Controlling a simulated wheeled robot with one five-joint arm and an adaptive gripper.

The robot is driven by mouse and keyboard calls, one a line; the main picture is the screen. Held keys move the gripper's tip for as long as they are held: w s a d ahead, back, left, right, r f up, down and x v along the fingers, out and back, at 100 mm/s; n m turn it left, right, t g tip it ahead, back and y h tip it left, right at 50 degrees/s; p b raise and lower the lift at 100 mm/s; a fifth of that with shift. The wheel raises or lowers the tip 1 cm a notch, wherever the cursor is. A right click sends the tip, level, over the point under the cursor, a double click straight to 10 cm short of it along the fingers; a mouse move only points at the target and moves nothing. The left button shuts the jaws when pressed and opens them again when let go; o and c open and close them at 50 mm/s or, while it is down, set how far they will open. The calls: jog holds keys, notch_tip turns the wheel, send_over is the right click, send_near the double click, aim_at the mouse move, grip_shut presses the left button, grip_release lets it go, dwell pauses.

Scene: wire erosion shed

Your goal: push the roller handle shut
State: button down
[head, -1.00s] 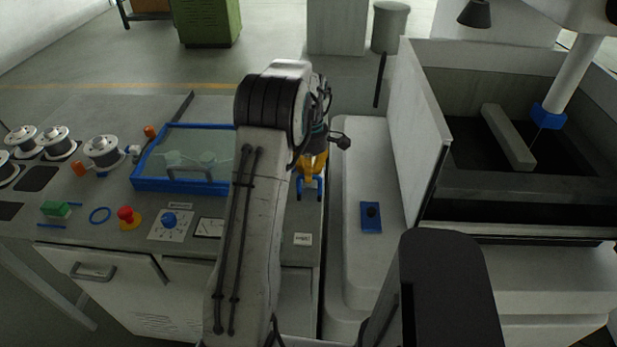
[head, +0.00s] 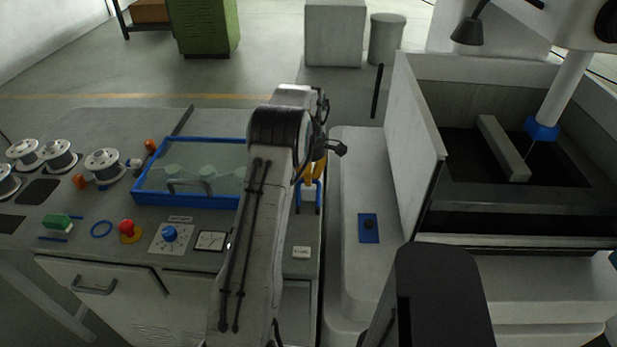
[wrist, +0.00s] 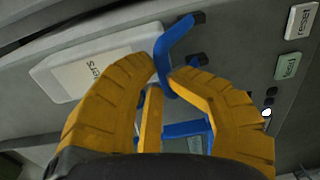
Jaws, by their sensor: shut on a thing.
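The roller handle is a bent blue lever with a dark end; it shows in the wrist view (wrist: 177,40), rising between my yellow fingertips beside a white labelled block (wrist: 100,62). My gripper (wrist: 164,74) is closed in on the lever's lower part, one finger on each side. A blue frame (wrist: 188,130) shows behind the fingers. In the head view my gripper (head: 312,172) is at the right end of the grey bench, past my arm, with blue parts (head: 307,197) just below it. My arm and fingers hide much of the handle's base.
Left of my arm is a blue-framed glass lid (head: 190,203) on the bench, with wire spools (head: 104,165), a red button (head: 127,229) and a blue knob (head: 169,233). Right of my gripper is a white machine with a tank (head: 420,130).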

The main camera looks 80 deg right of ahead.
jog(key=shift+f, duration=0.6)
jog(key=c, duration=1.5)
grip_release()
jog(key=shift+d, duration=0.1)
jog(key=shift+o, duration=1.4)
jog(key=shift+d+f, duration=0.1)
jog(key=shift+d, duration=0.25)
jog(key=shift+o, duration=0.7)
notch_tip(320, 180, up, 12)
jog(key=shift+r, duration=0.2)
jog(key=shift+f, duration=0.1)
